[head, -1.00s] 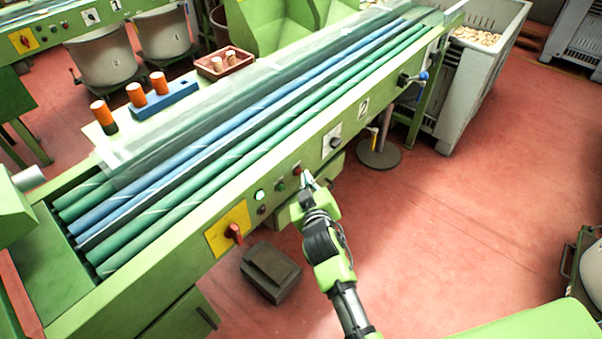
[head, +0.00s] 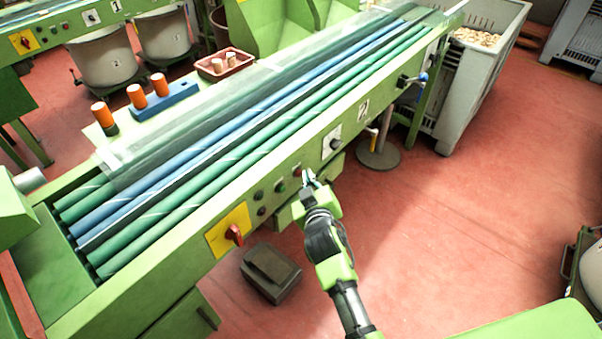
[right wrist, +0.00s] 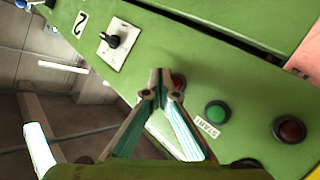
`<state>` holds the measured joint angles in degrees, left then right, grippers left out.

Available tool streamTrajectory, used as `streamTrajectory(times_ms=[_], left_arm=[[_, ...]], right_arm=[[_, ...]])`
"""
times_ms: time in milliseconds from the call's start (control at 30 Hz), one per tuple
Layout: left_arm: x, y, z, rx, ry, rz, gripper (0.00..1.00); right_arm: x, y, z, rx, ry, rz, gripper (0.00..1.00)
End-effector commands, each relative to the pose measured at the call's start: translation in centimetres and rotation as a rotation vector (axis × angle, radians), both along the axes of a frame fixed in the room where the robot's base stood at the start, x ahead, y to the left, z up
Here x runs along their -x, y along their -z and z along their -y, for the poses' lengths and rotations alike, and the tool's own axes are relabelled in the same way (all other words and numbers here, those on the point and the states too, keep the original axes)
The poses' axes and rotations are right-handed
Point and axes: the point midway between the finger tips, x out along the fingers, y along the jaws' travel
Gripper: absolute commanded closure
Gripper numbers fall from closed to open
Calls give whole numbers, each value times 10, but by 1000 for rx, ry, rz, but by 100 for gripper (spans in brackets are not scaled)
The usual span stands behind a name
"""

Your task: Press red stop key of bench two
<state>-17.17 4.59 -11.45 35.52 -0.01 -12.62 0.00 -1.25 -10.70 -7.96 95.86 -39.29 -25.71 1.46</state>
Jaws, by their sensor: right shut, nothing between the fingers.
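Bench two is the long green roller bench (head: 300,150) with a "2" plate (head: 363,109). On its front panel are the red stop key (head: 297,171), the green start key (head: 280,187) and a dark, unlit lamp (head: 259,195). My right gripper (head: 309,176) is shut and empty, its tips just in front of the panel beside the red key. In the right wrist view the fingertips (right wrist: 161,88) partly cover the red key (right wrist: 178,81); I cannot tell whether they touch it. The green key (right wrist: 217,112) shows above its START label. My left gripper is out of view.
A red rotary switch (head: 234,235) on a yellow plate and a dark red button (head: 262,210) sit left of the keys. A black knob (head: 335,143) is to the right. A dark box (head: 271,272) lies on the floor below.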

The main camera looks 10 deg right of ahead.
Motion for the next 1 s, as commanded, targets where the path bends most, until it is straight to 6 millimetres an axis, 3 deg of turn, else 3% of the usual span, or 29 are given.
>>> streamTrajectory(times_ms=[33,200,533,1000], left_arm=[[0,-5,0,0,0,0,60],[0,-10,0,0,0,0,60],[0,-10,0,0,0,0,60],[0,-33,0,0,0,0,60]], right_arm=[[6,-1,-8,-18,-4,-7,100],[14,0,-6,-18,-7,-11,100],[17,3,-5,-17,-7,-15,100],[50,1,24,-15,-6,-13,100]])
